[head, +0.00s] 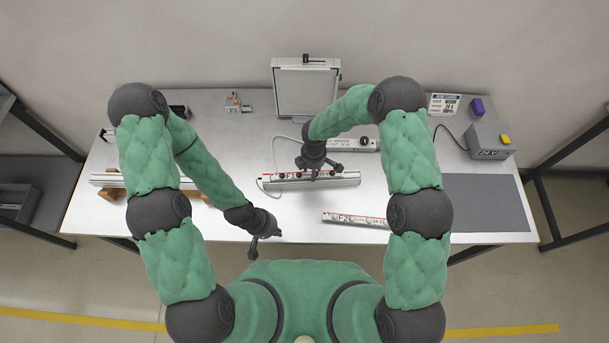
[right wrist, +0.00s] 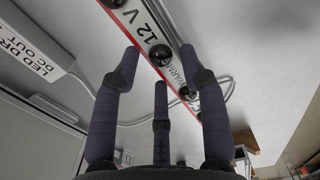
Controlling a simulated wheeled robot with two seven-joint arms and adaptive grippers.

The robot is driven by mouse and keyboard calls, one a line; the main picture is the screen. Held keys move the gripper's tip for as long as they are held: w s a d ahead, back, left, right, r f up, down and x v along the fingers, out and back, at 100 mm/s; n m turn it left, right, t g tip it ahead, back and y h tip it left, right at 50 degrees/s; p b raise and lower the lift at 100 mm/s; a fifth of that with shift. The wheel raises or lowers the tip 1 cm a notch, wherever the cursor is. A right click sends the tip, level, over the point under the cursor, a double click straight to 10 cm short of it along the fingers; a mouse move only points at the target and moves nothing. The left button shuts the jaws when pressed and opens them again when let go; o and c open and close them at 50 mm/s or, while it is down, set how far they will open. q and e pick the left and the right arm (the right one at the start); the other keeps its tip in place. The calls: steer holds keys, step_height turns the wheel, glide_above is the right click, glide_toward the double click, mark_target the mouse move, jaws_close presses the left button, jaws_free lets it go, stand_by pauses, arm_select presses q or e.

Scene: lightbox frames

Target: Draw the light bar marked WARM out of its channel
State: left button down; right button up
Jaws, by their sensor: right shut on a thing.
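The light bar marked WARM (right wrist: 147,32) is pale with a red edge stripe, round black knobs and the print "12 V". It runs between the fingers of my right gripper (right wrist: 166,72), which is shut on it. In the head view the bar (head: 346,177) lies at the table's middle, under my right gripper (head: 319,169). I cannot tell how far it sits in its channel, as the gripper hides part of it. My left gripper (head: 267,240) is empty near the front edge, with its fingers apart.
A loose strip with red marks (head: 345,218) lies in front. A driver box (head: 355,144) with a cable, a framed panel (head: 305,92) and a grey box with a yellow button (head: 488,142) stand behind. A rail on wooden blocks (head: 108,179) lies left; a grey mat (head: 485,203) lies right.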

mark_target(330, 171)
steer(key=c, duration=0.3)
steer(key=shift+d, duration=0.1)
arm_select(q)
steer(key=shift+f+b, duration=0.3)
arm_select(e)
steer(key=shift+w+d, duration=0.2)
steer(key=shift+d, duration=2.7)
jaws_close()
